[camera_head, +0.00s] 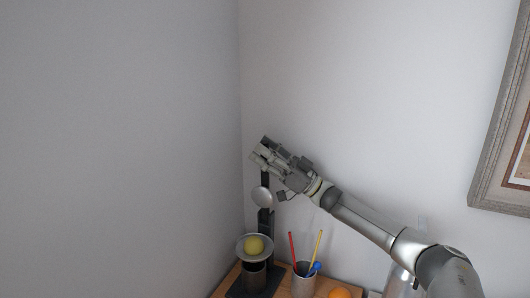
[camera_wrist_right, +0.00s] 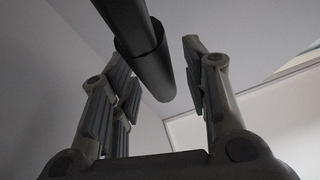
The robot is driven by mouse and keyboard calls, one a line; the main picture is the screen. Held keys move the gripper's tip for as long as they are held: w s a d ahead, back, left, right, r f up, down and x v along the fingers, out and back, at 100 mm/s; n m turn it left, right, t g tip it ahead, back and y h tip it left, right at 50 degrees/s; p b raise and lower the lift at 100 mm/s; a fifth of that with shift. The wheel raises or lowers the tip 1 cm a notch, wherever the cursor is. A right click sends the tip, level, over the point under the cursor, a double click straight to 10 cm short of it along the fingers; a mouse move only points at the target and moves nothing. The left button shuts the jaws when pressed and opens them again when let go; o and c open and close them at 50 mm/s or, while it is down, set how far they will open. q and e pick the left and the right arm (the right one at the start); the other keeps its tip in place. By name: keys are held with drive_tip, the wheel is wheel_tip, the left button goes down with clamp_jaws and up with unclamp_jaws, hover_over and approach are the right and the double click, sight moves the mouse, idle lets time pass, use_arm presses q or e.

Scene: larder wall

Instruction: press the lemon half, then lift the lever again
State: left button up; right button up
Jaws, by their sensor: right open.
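A dark upright citrus press (camera_head: 265,222) stands on the wooden top in the corner. A yellow lemon half (camera_head: 254,244) sits in its pale dish (camera_head: 243,252), above a dark cup (camera_head: 254,276). The round pressing cup (camera_head: 261,197) hangs raised above the lemon, clear of it. My right gripper (camera_head: 261,150) is at the top of the press. In the right wrist view the dark lever (camera_wrist_right: 146,50) runs between the open fingers of that gripper (camera_wrist_right: 160,85), with gaps on both sides. My left gripper is not in view.
A metal holder (camera_head: 303,283) with red, yellow and blue sticks stands right of the press. An orange (camera_head: 340,293) and a clear bottle (camera_head: 399,282) are further right. Walls close in behind and left. A framed picture (camera_head: 500,130) hangs at right.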

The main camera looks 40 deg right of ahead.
drive_tip(key=shift+r, duration=0.1)
wheel_tip(320, 180, up, 10)
drive_tip(key=shift+f, duration=0.1)
drive_tip(key=shift+c, duration=0.3)
